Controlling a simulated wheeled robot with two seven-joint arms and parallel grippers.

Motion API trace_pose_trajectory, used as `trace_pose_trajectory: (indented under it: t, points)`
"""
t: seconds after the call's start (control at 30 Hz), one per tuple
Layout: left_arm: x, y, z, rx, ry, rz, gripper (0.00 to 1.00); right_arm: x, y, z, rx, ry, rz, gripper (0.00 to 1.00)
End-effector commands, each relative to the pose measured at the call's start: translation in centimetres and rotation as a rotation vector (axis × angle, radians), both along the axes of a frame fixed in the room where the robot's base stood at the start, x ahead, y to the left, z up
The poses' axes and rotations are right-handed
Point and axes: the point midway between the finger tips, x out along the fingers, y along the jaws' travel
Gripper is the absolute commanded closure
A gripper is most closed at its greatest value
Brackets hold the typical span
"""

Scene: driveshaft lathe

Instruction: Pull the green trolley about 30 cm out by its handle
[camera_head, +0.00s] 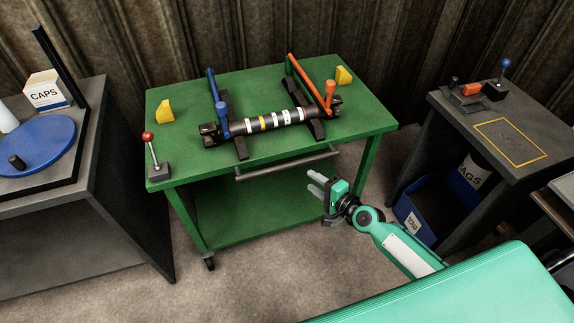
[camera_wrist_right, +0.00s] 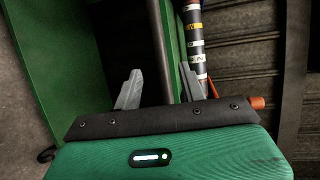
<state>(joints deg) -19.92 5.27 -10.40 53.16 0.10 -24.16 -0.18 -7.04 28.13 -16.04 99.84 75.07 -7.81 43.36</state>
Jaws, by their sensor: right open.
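The green trolley (camera_head: 220,112) stands in the middle of the head view, and part of its green frame (camera_wrist_right: 75,55) shows in the wrist view. Its dark bar handle (camera_head: 285,164) runs along the front edge, below the top. My right gripper (camera_head: 314,183) is open and empty, just in front of the handle's right part and a little below it in the head view. In the right wrist view the handle (camera_wrist_right: 162,45) appears between the two open fingers (camera_wrist_right: 160,82). I cannot tell whether the fingers touch it. My left gripper is not in view.
A striped shaft (camera_head: 268,121) lies on black supports on the trolley top, with blue and orange levers and yellow blocks. A dark bench (camera_head: 100,120) stands at left. Another bench (camera_head: 480,125) and a blue bin (camera_head: 428,222) are at right. Floor in front is clear.

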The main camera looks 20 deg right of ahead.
Motion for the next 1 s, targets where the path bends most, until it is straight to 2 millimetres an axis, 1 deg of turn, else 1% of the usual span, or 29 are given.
trace_pose_trajectory:
  t: [0.03,0.4,0.6,0.8,1.0]
  points:
    - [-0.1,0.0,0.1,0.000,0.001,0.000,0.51,0.9,0.4,0.1,0.001,-0.003,-0.001,0.59]
    - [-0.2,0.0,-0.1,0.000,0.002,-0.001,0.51,6.9,3.1,-1.3,-0.002,-0.002,-0.001,0.59]
    - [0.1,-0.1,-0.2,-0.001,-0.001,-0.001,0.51,9.4,4.3,-1.9,-0.004,-0.002,0.000,0.59]
    - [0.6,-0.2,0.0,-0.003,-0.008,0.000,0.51,10.5,4.9,-2.1,-0.003,-0.001,0.001,0.59]
    - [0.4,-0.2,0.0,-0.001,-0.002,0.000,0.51,10.7,5.0,-2.2,-0.003,0.000,0.001,0.59]
